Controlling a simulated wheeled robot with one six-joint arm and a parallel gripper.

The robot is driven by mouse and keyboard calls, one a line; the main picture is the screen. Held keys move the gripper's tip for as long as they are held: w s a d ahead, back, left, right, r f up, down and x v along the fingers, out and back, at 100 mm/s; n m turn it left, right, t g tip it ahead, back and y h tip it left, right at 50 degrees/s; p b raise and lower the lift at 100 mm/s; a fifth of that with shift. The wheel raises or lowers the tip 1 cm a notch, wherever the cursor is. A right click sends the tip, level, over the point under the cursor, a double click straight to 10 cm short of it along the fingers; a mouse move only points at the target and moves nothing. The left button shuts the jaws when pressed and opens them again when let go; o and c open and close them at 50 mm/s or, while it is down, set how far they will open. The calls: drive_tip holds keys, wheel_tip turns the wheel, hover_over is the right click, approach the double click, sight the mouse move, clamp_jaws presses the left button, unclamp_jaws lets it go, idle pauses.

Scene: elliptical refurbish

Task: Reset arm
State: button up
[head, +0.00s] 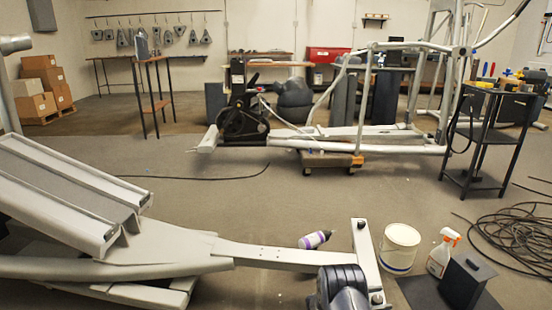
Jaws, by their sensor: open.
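My gripper is not in view, and I cannot make out my arm with certainty. A grey elliptical frame (280,255) lies low across the front, with a sloped pair of rails (60,190) at the left and a crossbar (364,255) at its right end. A dark ribbed part (342,287) shows at the bottom edge beside the crossbar; I cannot tell what it belongs to. A second elliptical machine (340,135) stands further back, part of it over a low wheeled dolly (332,161).
A white bucket (399,248), a spray bottle (441,252), a purple-white bottle (315,240) and a black box (466,281) stand or lie at front right. Coiled cable (517,232) lies near a black cart (478,140). Boxes (43,85) sit back left. The middle floor (220,200) is mostly clear.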

drive_tip(key=n+t+y, duration=0.1)
drive_tip(key=n+t, duration=0.1)
drive_tip(key=t, duration=0.1)
drive_tip(key=n+t+y, duration=0.1)
drive_tip(key=n+t, duration=0.1)
drive_tip(key=t, duration=0.2)
drive_tip(key=shift+n, duration=0.4)
drive_tip(key=shift+n+t+y, duration=2)
drive_tip(key=shift+t+y, duration=0.2)
drive_tip(key=shift+t, duration=0.3)
drive_tip(key=shift+n+t+y, duration=0.85)
drive_tip(key=shift+n+y, duration=0.3)
drive_tip(key=shift+y, duration=0.45)
drive_tip(key=shift+n+t+y, duration=0.85)
drive_tip(key=shift+n+y, duration=0.3)
drive_tip(key=shift+y, duration=0.45)
drive_tip(key=shift+n+t+y, duration=0.4)
drive_tip(key=shift+n+y, duration=1.4)
drive_tip(key=shift+y, duration=1)
drive_tip(key=shift+a+y, duration=0.1)
drive_tip(key=shift+y, duration=0.2)
drive_tip(key=shift+r, duration=0.1)
